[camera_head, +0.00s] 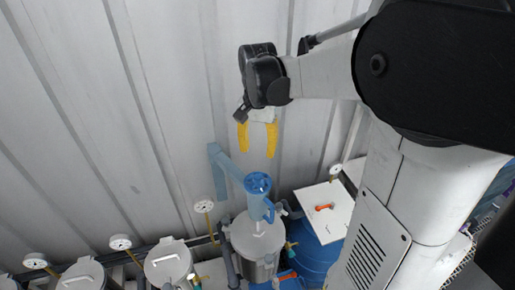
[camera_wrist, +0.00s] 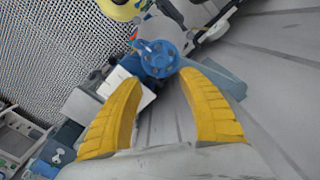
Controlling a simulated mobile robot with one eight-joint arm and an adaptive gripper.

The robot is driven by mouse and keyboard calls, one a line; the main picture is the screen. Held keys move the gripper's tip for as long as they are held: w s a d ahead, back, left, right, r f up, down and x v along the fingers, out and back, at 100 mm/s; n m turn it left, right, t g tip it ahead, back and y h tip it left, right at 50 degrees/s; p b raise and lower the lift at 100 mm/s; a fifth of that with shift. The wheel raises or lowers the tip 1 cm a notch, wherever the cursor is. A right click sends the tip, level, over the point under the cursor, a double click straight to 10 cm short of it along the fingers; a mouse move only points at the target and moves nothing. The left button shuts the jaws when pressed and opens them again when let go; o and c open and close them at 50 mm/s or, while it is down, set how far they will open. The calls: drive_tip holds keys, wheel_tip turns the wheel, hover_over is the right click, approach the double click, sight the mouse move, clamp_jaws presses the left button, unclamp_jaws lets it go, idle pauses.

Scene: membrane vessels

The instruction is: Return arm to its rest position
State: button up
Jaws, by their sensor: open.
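My gripper (camera_head: 257,138) hangs from my arm in the upper middle of the head view, its two yellow fingers apart and pointing down. In the wrist view my gripper (camera_wrist: 162,108) shows the same two yellow fingers spread, with nothing between them. A blue cylindrical fitting with a handle (camera_head: 258,184) stands below the fingertips in the head view, apart from them. Its round blue top (camera_wrist: 158,58) shows beyond the fingers in the wrist view. My arm reaches in from the right.
Several steel vessels (camera_head: 256,243) with gauges (camera_head: 120,242) line the bottom by a corrugated wall (camera_head: 100,110). A blue barrel (camera_head: 318,258) and a white board with an orange-handled thing (camera_head: 325,207) stand right of the fitting. Free space surrounds the gripper in front of the wall.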

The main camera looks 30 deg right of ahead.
drive_tip(key=s+a+f+n+t+b, duration=0.2)
drive_tip(key=s+a+f+n+b, duration=0.1)
drive_tip(key=f+b, duration=0.6)
drive_tip(key=s+a+f+n+t+b, duration=0.2)
drive_tip(key=a+f+b, duration=0.4)
drive_tip(key=f+b, duration=0.4)
drive_tip(key=s+a+f+n+t+b, duration=0.3)
drive_tip(key=s+a+f+n+b, duration=0.1)
drive_tip(key=f+b, duration=0.6)
drive_tip(key=s+n+b, duration=0.1)
drive_tip(key=b, duration=0.2)
drive_tip(key=shift+s+a, duration=0.2)
drive_tip(key=shift+s, duration=0.15)
drive_tip(key=shift+o, duration=0.6)
drive_tip(key=shift+f, duration=0.1)
